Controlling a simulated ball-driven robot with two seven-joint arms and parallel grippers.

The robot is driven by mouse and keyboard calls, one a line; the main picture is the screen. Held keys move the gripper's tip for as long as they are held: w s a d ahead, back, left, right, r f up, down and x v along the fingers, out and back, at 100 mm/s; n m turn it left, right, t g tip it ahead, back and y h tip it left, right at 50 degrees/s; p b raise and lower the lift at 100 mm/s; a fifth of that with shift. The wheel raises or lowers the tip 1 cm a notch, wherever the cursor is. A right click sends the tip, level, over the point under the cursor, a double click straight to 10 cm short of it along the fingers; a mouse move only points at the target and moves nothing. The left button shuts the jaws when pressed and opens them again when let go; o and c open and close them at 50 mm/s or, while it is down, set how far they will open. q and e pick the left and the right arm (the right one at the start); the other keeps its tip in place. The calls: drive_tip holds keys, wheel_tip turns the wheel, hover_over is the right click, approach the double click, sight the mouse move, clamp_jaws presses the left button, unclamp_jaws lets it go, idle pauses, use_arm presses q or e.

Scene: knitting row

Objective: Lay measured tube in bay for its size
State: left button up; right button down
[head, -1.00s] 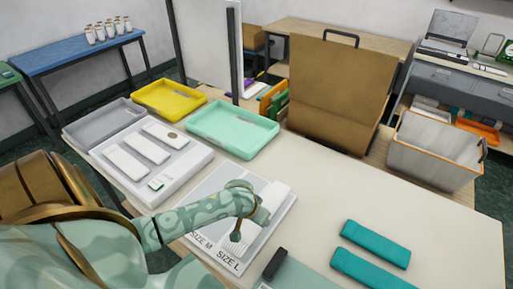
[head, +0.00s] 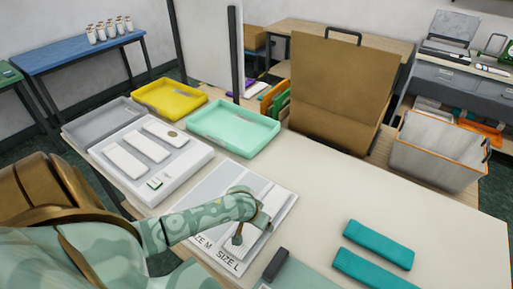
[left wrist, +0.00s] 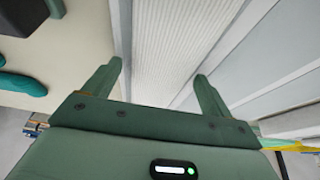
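The board (head: 214,187) with size bays lies on the table, with printed labels that read SIZE M and SIZE L at its near edge. A white ribbed tube (head: 236,243) lies on the board near the SIZE L label, partly hidden by my left gripper. My left gripper (head: 252,222) is low over it. In the left wrist view the two fingers (left wrist: 158,75) stand apart, with the ribbed tube (left wrist: 165,30) running away beyond and between them, beside grey-white bay strips. Contact between fingers and tube cannot be told. My right gripper is not in view.
Two teal folded pieces (head: 378,244) lie at the right. A grey-green flat item with a dark block (head: 275,264) is at the near edge. A white tray (head: 195,161) and mint tray (head: 270,142) stand behind the board. The table's middle right is clear.

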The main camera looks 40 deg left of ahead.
use_arm(q)
drive_tip(key=p+v, duration=0.5)
drive_tip(key=v, duration=0.7)
drive_tip(key=shift+r, duration=0.1)
